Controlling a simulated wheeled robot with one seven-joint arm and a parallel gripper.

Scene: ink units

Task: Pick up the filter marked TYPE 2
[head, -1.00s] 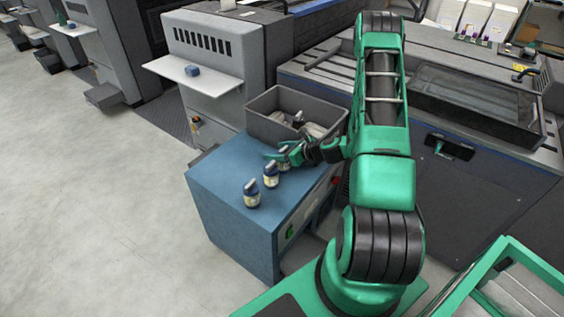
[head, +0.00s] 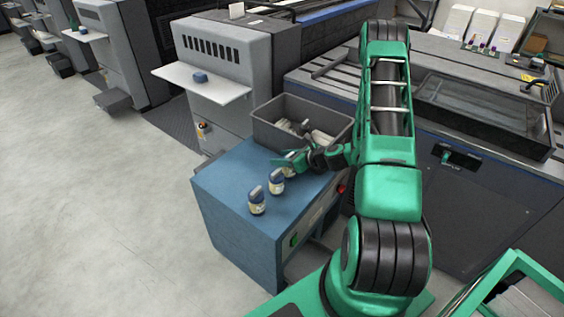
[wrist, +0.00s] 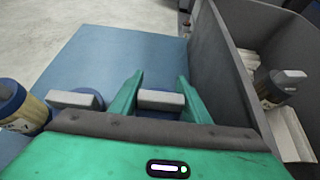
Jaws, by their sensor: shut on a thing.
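Three filters with blue caps, grey top bars and pale labelled bodies stand in a row on the blue cabinet top. The nearest filter (head: 257,203) and the middle filter (head: 276,182) stand free. My gripper (head: 286,160) is at the far filter (head: 291,170), beside the bin, and largely hides it. In the wrist view, my gripper's green fingers (wrist: 160,80) are either side of the far filter's grey top bar (wrist: 160,101), shut on it. The middle filter (wrist: 76,100) and nearest filter (wrist: 22,108) are to the left. I cannot read any type marking.
A grey bin (head: 262,126) stands behind the cabinet (head: 222,182), close to my gripper's right in the wrist view. It holds pale pieces and a dark-capped filter (wrist: 276,88). A blue object (head: 200,77) sits on a white shelf. The cabinet's left part is clear.

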